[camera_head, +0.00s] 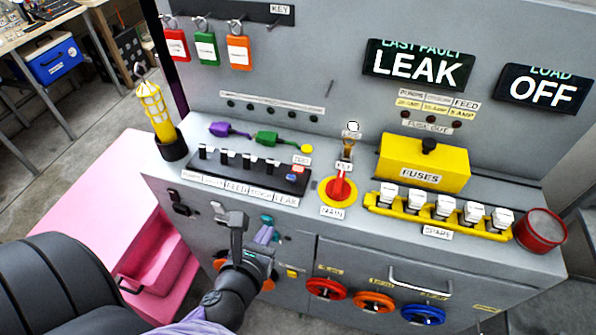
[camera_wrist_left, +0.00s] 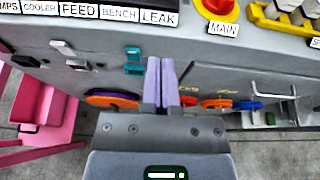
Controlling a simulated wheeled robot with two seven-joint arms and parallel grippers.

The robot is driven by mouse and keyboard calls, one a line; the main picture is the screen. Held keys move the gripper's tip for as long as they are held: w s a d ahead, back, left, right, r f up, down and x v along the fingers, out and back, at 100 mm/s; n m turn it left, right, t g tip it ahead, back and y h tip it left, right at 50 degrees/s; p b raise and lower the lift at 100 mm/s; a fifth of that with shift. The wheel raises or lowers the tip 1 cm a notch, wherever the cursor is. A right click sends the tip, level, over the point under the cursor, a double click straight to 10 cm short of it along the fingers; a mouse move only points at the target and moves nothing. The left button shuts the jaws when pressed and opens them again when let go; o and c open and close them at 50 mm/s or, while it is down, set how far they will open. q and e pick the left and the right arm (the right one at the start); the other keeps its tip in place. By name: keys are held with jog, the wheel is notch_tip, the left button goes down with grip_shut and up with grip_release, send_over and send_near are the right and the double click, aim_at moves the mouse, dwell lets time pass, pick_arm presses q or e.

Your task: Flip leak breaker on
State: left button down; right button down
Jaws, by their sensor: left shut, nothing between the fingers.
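The breaker strip (camera_head: 240,168) is a black bar with several small toggles on the sloped top of the grey cabinet. The LEAK label (camera_head: 286,201) is at its right end, and the LEAK label also shows at the top of the left wrist view (camera_wrist_left: 159,18). The toggle above it (camera_head: 291,177) has a blue part near a red tag; its position is too small to tell. My left gripper (camera_head: 265,234) is shut and empty in front of the cabinet face, below and apart from the strip. Its lilac fingers (camera_wrist_left: 165,82) are together in the wrist view. My right gripper is not in view.
A teal fitting (camera_wrist_left: 133,61) is on the front face close to my left fingers. A red MAIN knob (camera_head: 340,189), yellow fuse box (camera_head: 424,164) and spare-fuse rack (camera_head: 440,219) are to the right. A sign (camera_head: 417,67) reads LAST FAULT LEAK. A pink box (camera_head: 125,215) stands left.

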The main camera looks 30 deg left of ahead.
pick_arm(q)
jog(key=shift+s, duration=0.1)
jog(key=b, duration=0.2)
send_near(292, 181)
jog(key=f, duration=0.1)
jog(key=w+f, duration=0.1)
jog(key=f, duration=0.2)
jog(key=shift+w+a, duration=0.2)
jog(key=shift+a, duration=0.1)
jog(key=w, duration=0.1)
jog(key=w+r, duration=0.1)
jog(key=w, duration=0.1)
jog(key=w+a, duration=0.1)
jog(key=shift+w+r, duration=0.25)
jog(key=shift+p, duration=0.3)
